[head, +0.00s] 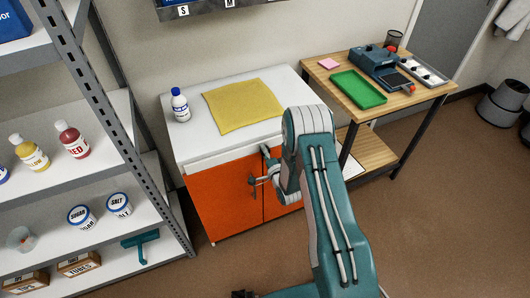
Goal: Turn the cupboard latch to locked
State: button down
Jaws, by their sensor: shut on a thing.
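The orange cupboard (228,205) with a white top stands against the wall in the middle of the head view. My gripper (264,179) is at the front of its doors, near the seam between them. It is shut on the latch (252,181), a small grey part that shows just left of the fingers. The fingers and my arm hide part of the latch and much of the right door. The latch's exact angle is too small to tell. Both doors look closed.
A yellow cloth (243,105) and a blue-capped white bottle (180,104) are on the cupboard top. A grey shelf rack (135,130) stands close on the left. A wooden bench (400,103) with a green tray (358,89) stands right. Brown floor is open at right.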

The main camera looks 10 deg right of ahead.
jog(key=shift+w+r+m, duration=0.15)
jog(key=shift+m, duration=0.45)
jog(key=shift+w+r+m, duration=0.1)
jog(key=shift+w+m, duration=0.05)
jog(key=shift+m, duration=0.45)
jog(key=shift+d, duration=0.1)
jog(key=shift+c, duration=0.8)
grip_release()
jog(key=shift+w+f, duration=0.1)
jog(key=shift+f, duration=0.05)
jog(key=v, duration=1.2)
